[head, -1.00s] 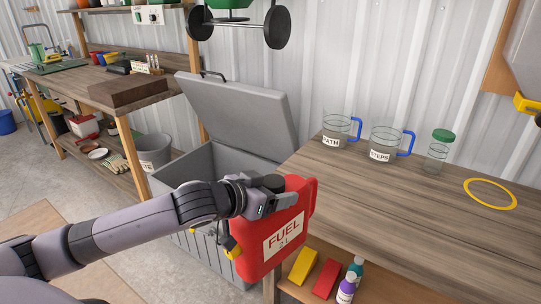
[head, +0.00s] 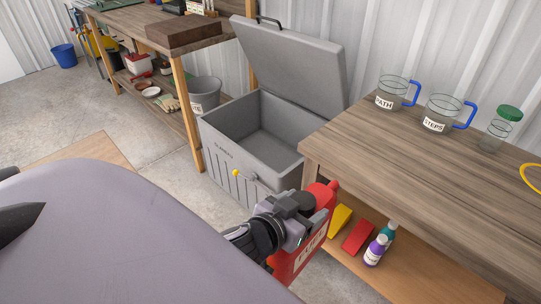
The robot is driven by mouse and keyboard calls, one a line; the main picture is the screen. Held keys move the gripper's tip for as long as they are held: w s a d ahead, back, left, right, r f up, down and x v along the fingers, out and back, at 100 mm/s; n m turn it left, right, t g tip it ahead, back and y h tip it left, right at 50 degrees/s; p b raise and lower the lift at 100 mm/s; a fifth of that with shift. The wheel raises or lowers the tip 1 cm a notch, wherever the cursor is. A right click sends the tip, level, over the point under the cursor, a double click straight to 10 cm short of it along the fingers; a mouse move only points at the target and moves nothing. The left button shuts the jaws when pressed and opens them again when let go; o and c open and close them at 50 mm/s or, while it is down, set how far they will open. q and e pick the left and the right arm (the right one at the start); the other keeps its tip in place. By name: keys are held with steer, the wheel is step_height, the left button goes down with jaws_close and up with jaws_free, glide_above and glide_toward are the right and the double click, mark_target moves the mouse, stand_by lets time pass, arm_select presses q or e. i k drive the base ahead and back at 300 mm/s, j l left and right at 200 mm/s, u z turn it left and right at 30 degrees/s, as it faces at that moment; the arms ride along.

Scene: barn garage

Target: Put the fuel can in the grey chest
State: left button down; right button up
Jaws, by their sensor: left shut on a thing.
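The red fuel can (head: 293,262) is held upright in my left gripper (head: 308,212), which is shut on its top. The can is in front of the wooden table's left end, at the lower middle of the head view. The gripper and wrist hide part of the can and its label. The grey chest (head: 238,160) stands on the floor behind and left of the can. Its lid (head: 290,62) is raised and its inside looks empty. The can is outside the chest, apart from its opening. My right gripper is not in view.
A wooden table (head: 400,158) stands right of the chest, bearing two labelled jugs (head: 391,97) and a green-lidded jar (head: 502,130). Its lower shelf holds yellow and red blocks (head: 358,236) and bottles (head: 374,252). A grey bucket (head: 203,95) is left of the chest.

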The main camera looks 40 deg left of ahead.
mark_target(265, 157)
steer(key=i+j, duration=0.15)
steer(key=j, duration=0.35)
steer(key=i+j, duration=0.1)
steer(key=j, duration=0.4)
steer(key=i+j, duration=0.15)
steer(key=j, duration=0.4)
steer(key=i+j, duration=0.15)
steer(key=j, duration=0.35)
steer(key=i+j, duration=0.1)
steer(key=j, duration=0.4)
steer(key=i+j, duration=0.15)
steer(key=j, duration=0.35)
steer(key=i+j, duration=0.15)
steer(key=j, duration=0.35)
steer(key=i+j, duration=0.1)
steer(key=j, duration=0.4)
